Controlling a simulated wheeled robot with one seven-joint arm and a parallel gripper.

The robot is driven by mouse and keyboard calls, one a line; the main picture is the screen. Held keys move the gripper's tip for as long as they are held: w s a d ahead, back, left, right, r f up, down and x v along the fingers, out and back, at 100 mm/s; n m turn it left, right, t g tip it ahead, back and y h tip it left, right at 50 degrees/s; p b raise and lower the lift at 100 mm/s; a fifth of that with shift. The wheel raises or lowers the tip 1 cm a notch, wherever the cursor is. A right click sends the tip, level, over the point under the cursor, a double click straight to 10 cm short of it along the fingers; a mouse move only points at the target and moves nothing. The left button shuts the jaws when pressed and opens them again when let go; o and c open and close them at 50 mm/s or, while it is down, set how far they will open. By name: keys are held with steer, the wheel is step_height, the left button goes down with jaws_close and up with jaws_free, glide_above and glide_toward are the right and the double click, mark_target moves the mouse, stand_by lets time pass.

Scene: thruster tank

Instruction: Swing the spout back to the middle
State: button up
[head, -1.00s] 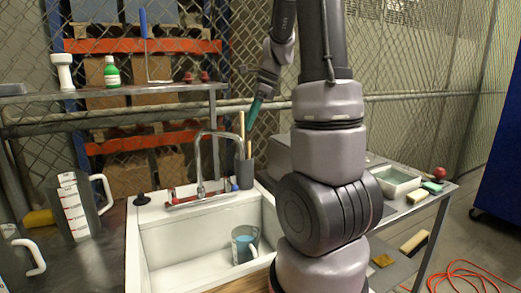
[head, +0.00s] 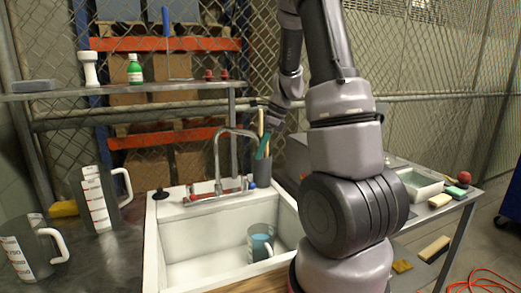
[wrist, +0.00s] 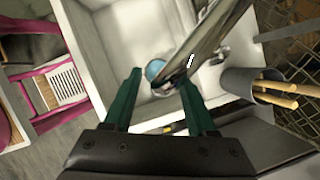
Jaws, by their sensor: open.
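The chrome spout (head: 219,160) rises from the tap at the sink's back edge and arches to the right in the head view. Its outer end is close to my gripper (head: 264,147). In the wrist view the spout (wrist: 208,42) runs diagonally from upper right towards the space between my green fingers. My gripper (wrist: 160,100) is open, fingers pointing down. The spout passes near the right finger; I cannot tell whether they touch. The white sink (head: 180,242) lies below.
A jug with blue content (head: 261,243) stands in the sink. A dark cup with wooden handles (head: 262,172) stands right of the tap and close to my gripper; it also shows in the wrist view (wrist: 237,84). Measuring jugs (head: 97,205) stand left. A shelf (head: 150,89) hangs behind.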

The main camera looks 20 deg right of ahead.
jaws_close()
steer(key=shift+r, duration=0.1)
stand_by(1.3)
